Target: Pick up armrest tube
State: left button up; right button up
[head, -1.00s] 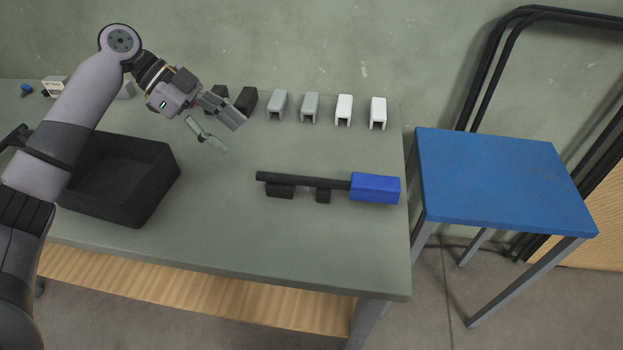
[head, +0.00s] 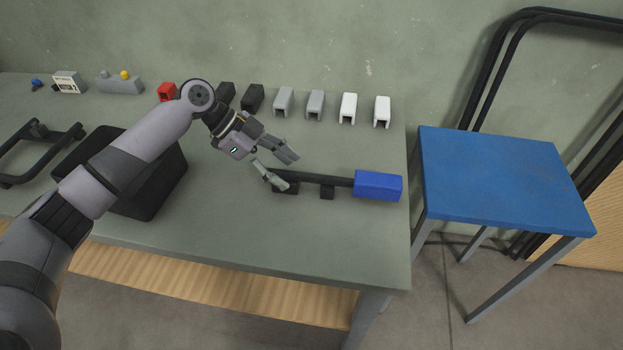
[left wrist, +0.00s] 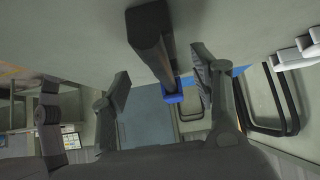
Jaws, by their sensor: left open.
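The armrest tube (head: 335,181) is a thin black bar lying left to right on the table, with a blue block (head: 378,186) around its right end. The front finger hides part of the left end and support. In the left wrist view the tube (left wrist: 165,66) runs between the open fingers, with its blue end beyond. I cannot tell whether either finger touches it. My right gripper is not in view.
A black bin (head: 150,200) stands left under my arm. A row of black, grey and white blocks (head: 315,105) stands along the back. A black frame (head: 40,150) lies far left. A blue-topped stool (head: 505,180) stands right of the table. The table front is clear.

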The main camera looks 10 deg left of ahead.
aim_at(288, 172)
pick_arm(q)
jog(key=x, duration=0.3)
jog(key=shift+d+f, duration=0.2)
grip_shut()
dwell(0.6)
